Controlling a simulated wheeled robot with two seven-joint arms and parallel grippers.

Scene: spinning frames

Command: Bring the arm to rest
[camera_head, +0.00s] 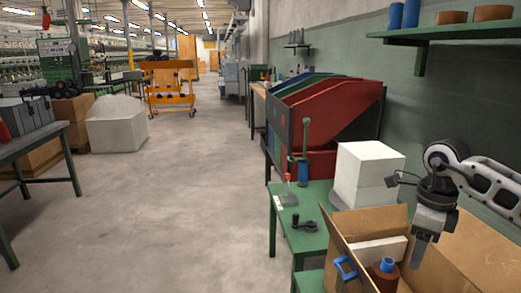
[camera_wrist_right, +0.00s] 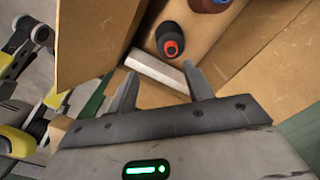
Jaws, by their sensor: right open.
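My right arm reaches in from the right in the head view. Its gripper (camera_head: 419,252) points down over the open cardboard box (camera_head: 352,251) at the lower right. The right wrist view shows its two fingers (camera_wrist_right: 160,71) spread apart with nothing held between them. Whether the fingers reach below the box rim is hard to tell. My left gripper is not in view.
The box also holds a brown spool with a blue top (camera_head: 386,272); a blue handle-like piece (camera_head: 345,268) is at its left side. Stacked white boxes (camera_head: 367,172) stand behind on the green table (camera_head: 306,238). A green shelf (camera_head: 440,34) is above.

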